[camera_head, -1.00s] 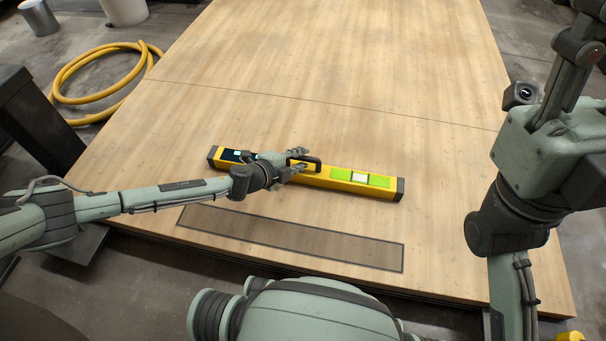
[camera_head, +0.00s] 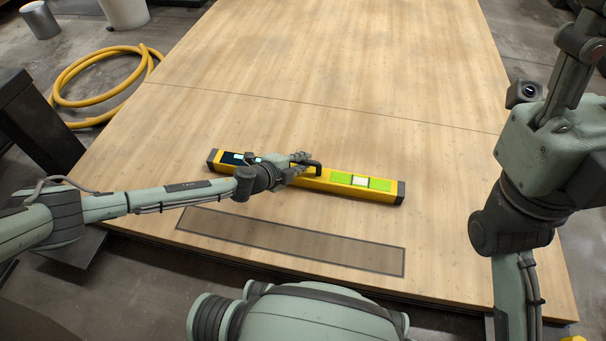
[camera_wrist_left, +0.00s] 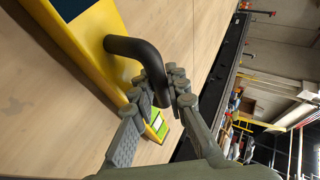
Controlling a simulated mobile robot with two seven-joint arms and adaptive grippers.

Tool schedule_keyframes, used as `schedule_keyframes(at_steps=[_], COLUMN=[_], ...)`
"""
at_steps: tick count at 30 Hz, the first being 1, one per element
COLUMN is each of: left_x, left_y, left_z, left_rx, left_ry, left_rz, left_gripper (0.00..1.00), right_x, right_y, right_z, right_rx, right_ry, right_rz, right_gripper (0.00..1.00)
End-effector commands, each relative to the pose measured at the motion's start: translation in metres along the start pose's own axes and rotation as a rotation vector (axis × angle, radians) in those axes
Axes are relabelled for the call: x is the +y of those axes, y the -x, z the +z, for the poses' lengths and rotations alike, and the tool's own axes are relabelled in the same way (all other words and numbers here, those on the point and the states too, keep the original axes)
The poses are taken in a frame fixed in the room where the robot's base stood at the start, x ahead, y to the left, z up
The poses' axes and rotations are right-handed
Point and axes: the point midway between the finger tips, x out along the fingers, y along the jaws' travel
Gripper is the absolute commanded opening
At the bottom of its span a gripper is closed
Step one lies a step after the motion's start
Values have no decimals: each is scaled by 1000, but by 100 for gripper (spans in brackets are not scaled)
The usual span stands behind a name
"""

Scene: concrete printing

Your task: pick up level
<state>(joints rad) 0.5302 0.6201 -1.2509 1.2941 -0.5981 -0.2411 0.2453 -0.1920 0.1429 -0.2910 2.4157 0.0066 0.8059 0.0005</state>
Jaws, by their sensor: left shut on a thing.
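The yellow level (camera_head: 327,182) with black end caps, a green panel and a black handle (camera_head: 311,166) lies on the wooden platform in the head view. My left gripper (camera_head: 300,162) is at the handle near the level's middle. In the left wrist view the fingers (camera_wrist_left: 159,97) are shut around the black handle (camera_wrist_left: 147,62), with the yellow body of the level (camera_wrist_left: 88,35) beside them. I cannot tell whether the level is lifted off the wood. The fingertips of my right gripper are not in view; only my right arm shows at the right.
The wooden platform (camera_head: 330,80) is mostly clear. A dark-outlined rectangle (camera_head: 290,240) is marked on it in front of the level. A yellow hose (camera_head: 75,75) lies coiled on the floor at left, near a grey cylinder (camera_head: 40,19) and a white bucket (camera_head: 124,12).

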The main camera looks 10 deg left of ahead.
Motion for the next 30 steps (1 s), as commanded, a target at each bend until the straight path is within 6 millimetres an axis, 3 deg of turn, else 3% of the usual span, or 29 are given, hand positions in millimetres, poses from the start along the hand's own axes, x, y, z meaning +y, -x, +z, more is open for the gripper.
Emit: schedule_keyframes(at_steps=[10,20,26,30], left_x=[-10,-41,-43,-47], left_y=[4,22,50,77], left_z=[-2,-10,3,14], left_rx=[1,1,-2,-2], left_ry=[1,0,-1,-1], left_rz=[-4,-6,-3,-3], left_gripper=[0,0,0,0], right_x=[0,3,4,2], right_y=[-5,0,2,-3], right_z=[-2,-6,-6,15], right_rx=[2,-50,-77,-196], right_ry=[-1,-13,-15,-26], right_rz=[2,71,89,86], right_gripper=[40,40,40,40])
